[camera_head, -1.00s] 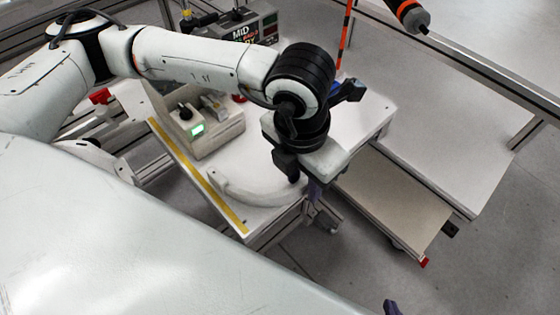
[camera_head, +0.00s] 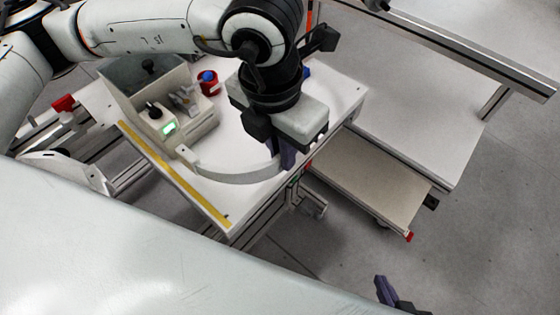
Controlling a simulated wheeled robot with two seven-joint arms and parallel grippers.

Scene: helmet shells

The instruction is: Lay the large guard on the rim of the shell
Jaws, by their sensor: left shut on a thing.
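The large guard (camera_head: 232,174) is a pale, curved band over the white table top, near its front edge. My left gripper (camera_head: 287,158) is shut on its right end, with dark fingers pointing down beside the table's front edge. The guard's other end points left toward the grey control box. I cannot tell whether its underside touches the table. Of my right gripper (camera_head: 388,294), only dark finger parts show at the bottom edge, and its opening is unclear. I cannot make out the shell in this view.
The grey control box (camera_head: 165,112) with a black knob and green display stands behind the guard. A red and blue button (camera_head: 208,82) sits behind it. Yellow tape (camera_head: 172,172) runs along the table's left edge. A lower beige shelf (camera_head: 375,190) is at right.

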